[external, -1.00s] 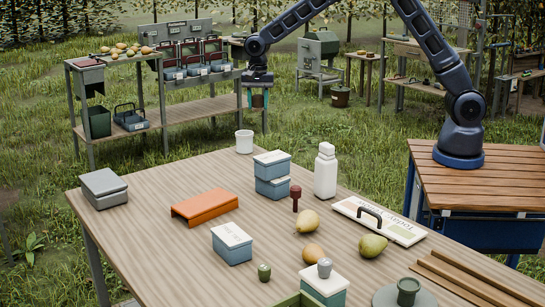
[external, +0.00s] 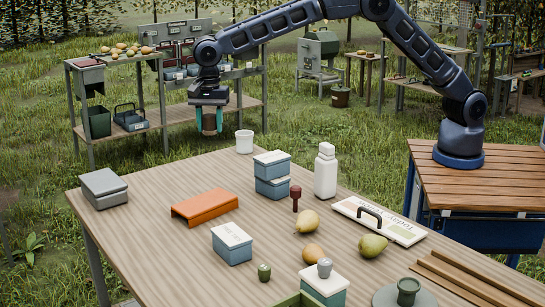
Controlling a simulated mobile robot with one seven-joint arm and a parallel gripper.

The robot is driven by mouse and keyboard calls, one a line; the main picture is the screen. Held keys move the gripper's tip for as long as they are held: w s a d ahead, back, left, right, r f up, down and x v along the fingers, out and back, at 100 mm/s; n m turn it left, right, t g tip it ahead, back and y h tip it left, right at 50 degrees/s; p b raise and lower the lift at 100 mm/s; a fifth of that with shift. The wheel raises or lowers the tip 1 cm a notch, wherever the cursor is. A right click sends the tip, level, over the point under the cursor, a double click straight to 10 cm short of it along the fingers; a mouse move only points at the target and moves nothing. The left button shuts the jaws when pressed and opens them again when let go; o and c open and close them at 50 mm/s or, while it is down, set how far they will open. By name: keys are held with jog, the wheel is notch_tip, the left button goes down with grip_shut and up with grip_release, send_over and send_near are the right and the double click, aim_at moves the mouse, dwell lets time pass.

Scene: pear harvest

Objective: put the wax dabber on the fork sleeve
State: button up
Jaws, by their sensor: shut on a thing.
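My gripper (external: 209,130) is in the air beyond the far left edge of the table, pointing down. Its teal fingers are shut on a dark brown, roundish piece (external: 209,122), which I take to be the wax dabber; its ends are partly hidden by the fingers. The orange, low, folded channel-shaped piece (external: 205,207), which I take to be the fork sleeve, lies on the left half of the table with nothing on it. The gripper is above and behind it in the picture, well apart.
The wooden table (external: 150,222) also carries a grey box (external: 103,187), a white cup (external: 244,141), stacked blue boxes (external: 272,174), a white bottle (external: 325,172), a dark red knobbed piece (external: 295,197), pears (external: 307,222) and a handled board (external: 398,226). Bare wood surrounds the orange piece.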

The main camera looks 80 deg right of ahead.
aim_at(213, 198)
jog(key=shift+a, duration=0.6)
jog(key=shift+s+a+f, duration=0.1)
jog(key=shift+a+f, duration=0.05)
jog(key=shift+f, duration=0.05)
notch_tip(213, 198, down, 19)
jog(key=shift+f, duration=0.2)
jog(key=shift+f, duration=0.15)
jog(key=o, duration=1)
jog(key=shift+c, duration=0.2)
